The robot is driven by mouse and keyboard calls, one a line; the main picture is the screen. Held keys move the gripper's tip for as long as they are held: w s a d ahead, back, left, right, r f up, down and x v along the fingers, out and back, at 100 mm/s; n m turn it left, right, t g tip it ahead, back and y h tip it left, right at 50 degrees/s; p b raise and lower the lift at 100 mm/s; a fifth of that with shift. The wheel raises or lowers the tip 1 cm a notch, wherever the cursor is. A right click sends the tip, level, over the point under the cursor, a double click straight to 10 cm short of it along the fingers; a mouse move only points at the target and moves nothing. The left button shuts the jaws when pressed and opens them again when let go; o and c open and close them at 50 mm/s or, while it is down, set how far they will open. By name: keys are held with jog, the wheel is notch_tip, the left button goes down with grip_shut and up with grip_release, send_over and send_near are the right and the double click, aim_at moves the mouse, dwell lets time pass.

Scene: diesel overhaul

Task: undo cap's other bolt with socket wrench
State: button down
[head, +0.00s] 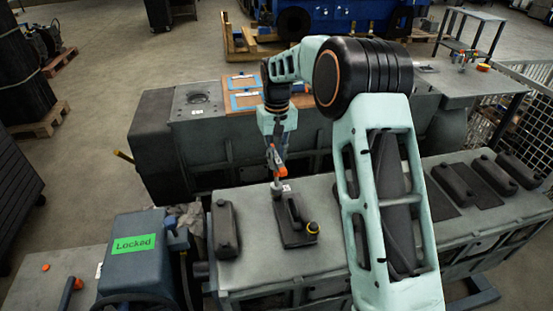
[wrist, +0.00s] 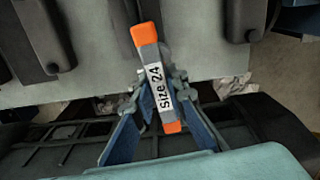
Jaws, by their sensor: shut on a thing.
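My gripper (head: 274,148) is shut on the socket wrench (head: 280,171), which has orange ends and a grey body. In the wrist view my gripper (wrist: 158,92) has its blue fingers on both sides of the wrench (wrist: 155,70), whose label reads "Size 24". In the head view the wrench's lower end is at the far end of a dark cap (head: 291,214) on a dark plate on the engine block. I cannot tell whether it touches a bolt there.
Other dark caps stand on the block (head: 330,262), one at the left (head: 225,228) and several at the right (head: 497,177). A blue machine with a green "Locked" sign (head: 134,244) is at the left. A bench with wooden trays (head: 245,100) stands behind.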

jog(key=n, duration=0.3)
jog(key=shift+n, duration=0.4)
jog(key=n, duration=0.4)
jog(key=shift+r, duration=0.1)
